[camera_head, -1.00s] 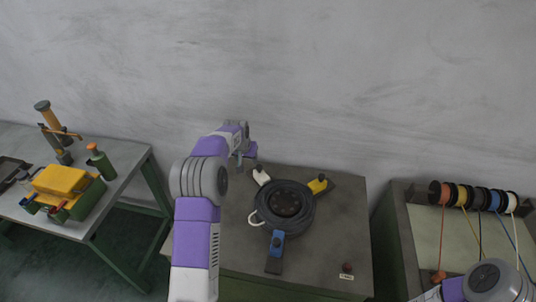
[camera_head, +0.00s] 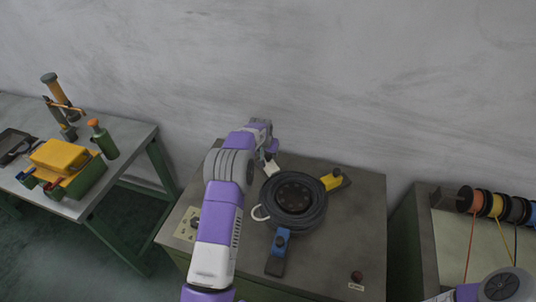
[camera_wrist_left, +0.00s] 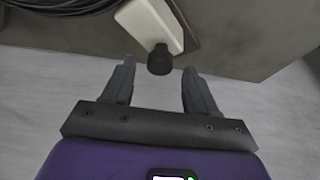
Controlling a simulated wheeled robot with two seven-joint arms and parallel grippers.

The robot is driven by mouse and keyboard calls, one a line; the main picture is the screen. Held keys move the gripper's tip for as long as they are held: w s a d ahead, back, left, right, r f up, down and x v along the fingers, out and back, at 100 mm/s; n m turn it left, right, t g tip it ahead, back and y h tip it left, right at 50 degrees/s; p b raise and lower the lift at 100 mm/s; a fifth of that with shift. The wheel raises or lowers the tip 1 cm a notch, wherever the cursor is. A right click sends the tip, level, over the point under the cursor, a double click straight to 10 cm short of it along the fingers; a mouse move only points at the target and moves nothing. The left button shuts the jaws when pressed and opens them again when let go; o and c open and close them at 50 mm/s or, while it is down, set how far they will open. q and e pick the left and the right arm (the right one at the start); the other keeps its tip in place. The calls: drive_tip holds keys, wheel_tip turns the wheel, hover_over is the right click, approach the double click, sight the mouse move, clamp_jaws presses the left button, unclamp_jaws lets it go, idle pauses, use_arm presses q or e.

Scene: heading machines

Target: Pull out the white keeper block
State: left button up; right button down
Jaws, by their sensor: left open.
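The white keeper block (camera_head: 272,167) sits at the upper left edge of a round black coil (camera_head: 294,199) on the grey machine top. In the left wrist view the white block (camera_wrist_left: 150,22) has a dark round knob (camera_wrist_left: 160,60) on its near end. My left gripper (camera_wrist_left: 160,80) is open, with its two fingers apart on either side of the knob, just short of it; I see no contact. In the head view the left gripper (camera_head: 270,148) is at the block, partly hidden by its own wrist. My right arm shows only at the lower right; its gripper is out of view.
A yellow block (camera_head: 331,181) and a blue block (camera_head: 281,240) also sit around the coil. A red button (camera_head: 357,276) is at the machine's front right. A workbench (camera_head: 130,141) stands left; cable spools (camera_head: 490,204) stand right.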

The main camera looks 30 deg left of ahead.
use_arm(q)
drive_tip(key=shift+w+f, duration=0.25)
drive_tip(key=shift+f, duration=0.45)
drive_tip(key=shift+a, duration=0.1)
clamp_jaws()
